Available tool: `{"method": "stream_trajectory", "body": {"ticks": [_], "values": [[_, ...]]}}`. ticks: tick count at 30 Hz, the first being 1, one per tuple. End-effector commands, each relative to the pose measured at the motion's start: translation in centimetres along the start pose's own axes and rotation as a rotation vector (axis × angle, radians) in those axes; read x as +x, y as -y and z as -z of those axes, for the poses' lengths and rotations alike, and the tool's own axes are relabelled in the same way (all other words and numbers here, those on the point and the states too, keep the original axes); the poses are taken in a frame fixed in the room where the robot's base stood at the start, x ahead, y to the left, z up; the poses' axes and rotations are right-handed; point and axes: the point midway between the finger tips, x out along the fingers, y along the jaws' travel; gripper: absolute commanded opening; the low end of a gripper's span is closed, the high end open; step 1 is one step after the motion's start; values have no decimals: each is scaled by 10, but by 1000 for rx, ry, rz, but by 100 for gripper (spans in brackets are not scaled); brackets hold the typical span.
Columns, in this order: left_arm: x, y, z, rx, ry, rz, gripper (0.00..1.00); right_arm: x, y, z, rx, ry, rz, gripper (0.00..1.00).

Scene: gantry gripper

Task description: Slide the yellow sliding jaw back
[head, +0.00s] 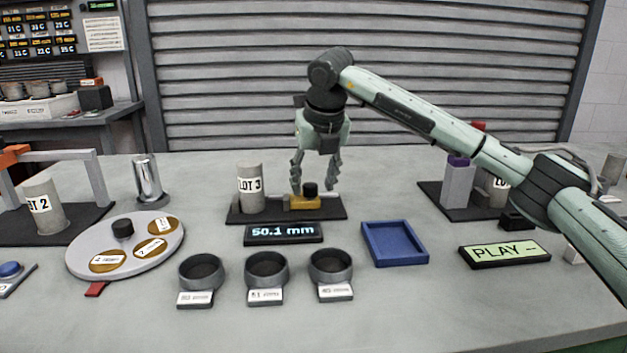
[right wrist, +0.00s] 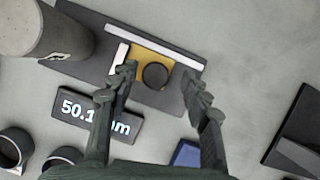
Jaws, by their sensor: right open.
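The yellow sliding jaw (head: 303,203) with a black round knob (head: 311,189) sits on a dark base plate (head: 272,217) at the middle of the table. A grey cylinder marked LOT 3 (head: 250,187) stands on the left part of the same plate. My right gripper (head: 315,192) points down over the jaw. In the right wrist view its open fingers (right wrist: 162,90) lie to either side of the knob; contact is not clear. My left gripper is out of view.
A display reading 50.1 mm (head: 283,234) stands in front of the plate. Three grey cups (head: 265,270), a blue tray (head: 395,245) and a PLAY sign (head: 504,254) are nearer. A round turntable (head: 85,250) is at left. Bare table lies right of the plate.

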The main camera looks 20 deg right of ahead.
Motion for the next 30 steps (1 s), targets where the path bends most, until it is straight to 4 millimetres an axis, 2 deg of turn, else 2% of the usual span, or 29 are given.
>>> {"method": "stream_trajectory", "body": {"ticks": [5,15,21,30], "values": [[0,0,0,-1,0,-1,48,-10,-1,-1,-1,3,-2,48],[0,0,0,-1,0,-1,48,-78,0,-1,0,5,-1,48],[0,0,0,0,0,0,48,-109,0,0,0,2,0,48],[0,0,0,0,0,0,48,-121,1,0,1,0,1,48]]}}
